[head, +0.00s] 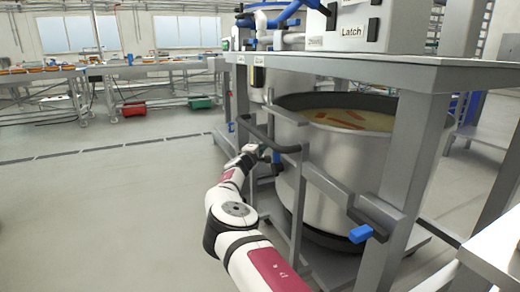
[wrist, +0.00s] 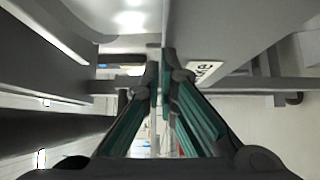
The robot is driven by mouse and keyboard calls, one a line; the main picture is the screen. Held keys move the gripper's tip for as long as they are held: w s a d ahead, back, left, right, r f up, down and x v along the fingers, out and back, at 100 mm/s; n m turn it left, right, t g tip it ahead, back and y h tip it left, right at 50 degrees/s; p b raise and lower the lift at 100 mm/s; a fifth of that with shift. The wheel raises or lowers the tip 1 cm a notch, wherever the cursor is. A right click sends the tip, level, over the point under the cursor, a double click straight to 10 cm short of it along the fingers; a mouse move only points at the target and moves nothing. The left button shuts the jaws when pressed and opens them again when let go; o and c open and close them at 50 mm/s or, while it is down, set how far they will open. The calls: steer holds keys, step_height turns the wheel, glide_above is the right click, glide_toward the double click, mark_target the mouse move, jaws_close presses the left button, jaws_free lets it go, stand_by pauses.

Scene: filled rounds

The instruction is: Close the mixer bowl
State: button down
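The mixer bowl (head: 335,165) is a large round steel vessel in the head view. It stands under a grey frame, its top uncovered, with yellowish liquid and orange-red pieces (head: 345,118) inside. A dark bar handle (head: 284,149) runs along a grey rail structure at the bowl's left front. My gripper (head: 268,151) is at this handle's near side, beside the bowl; contact is unclear. In the wrist view my gripper (wrist: 161,60) has its teal-padded fingers drawn together at the tips, with only a thin gap. No held thing is clearly visible there.
A grey worktop (head: 350,68) bears a control box marked "Latch" (head: 352,30). A blue-ended lever (head: 360,234) sticks out at the front right. A post (head: 405,175) stands before the bowl. The floor (head: 110,200) at left is clear.

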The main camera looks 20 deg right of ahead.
steer(key=shift+s+d+r, duration=0.15)
steer(key=shift+d, duration=0.25)
steer(key=s+a, duration=0.7)
steer(key=a, duration=0.4)
steer(key=shift+s+p, duration=0.3)
steer(key=shift+p, duration=0.05)
steer(key=shift+a, duration=0.15)
steer(key=shift+s, duration=0.1)
stand_by(0.4)
